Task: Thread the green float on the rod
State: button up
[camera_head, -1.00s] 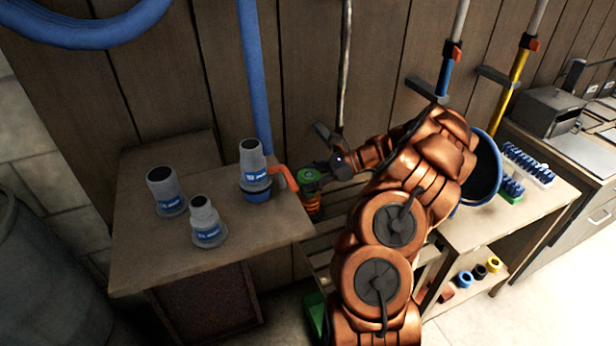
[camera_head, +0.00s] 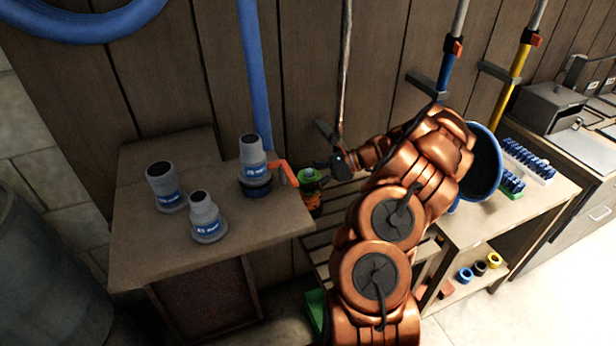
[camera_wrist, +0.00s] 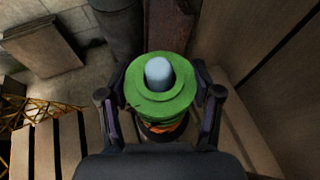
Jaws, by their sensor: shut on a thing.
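The green float (camera_wrist: 160,97) is a thick ring, held between the two fingers of my gripper (camera_wrist: 160,104) in the wrist view. A rounded pale blue-grey rod tip (camera_wrist: 158,71) shows in its hole, so the float appears to be around the rod's top. Orange and dark parts (camera_wrist: 165,132) show just below the float; how far apart they are is hidden. In the head view the green float (camera_head: 309,175) is beside the table's right edge, with my gripper (camera_head: 322,171) reaching it from the right. The rod is mostly hidden there.
Several grey pipe fittings (camera_head: 205,217) stand on the wooden table (camera_head: 140,255) at left. An orange bent piece (camera_head: 288,173) is close to the float. A vertical blue pipe (camera_head: 251,80) runs by the wall behind. Slatted wood (camera_head: 322,240) lies below the gripper.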

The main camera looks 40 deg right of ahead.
jog(key=shift+f, duration=0.55)
jog(key=o, duration=1.2)
jog(key=shift+o, duration=0.7)
jog(key=shift+d+r, duration=0.1)
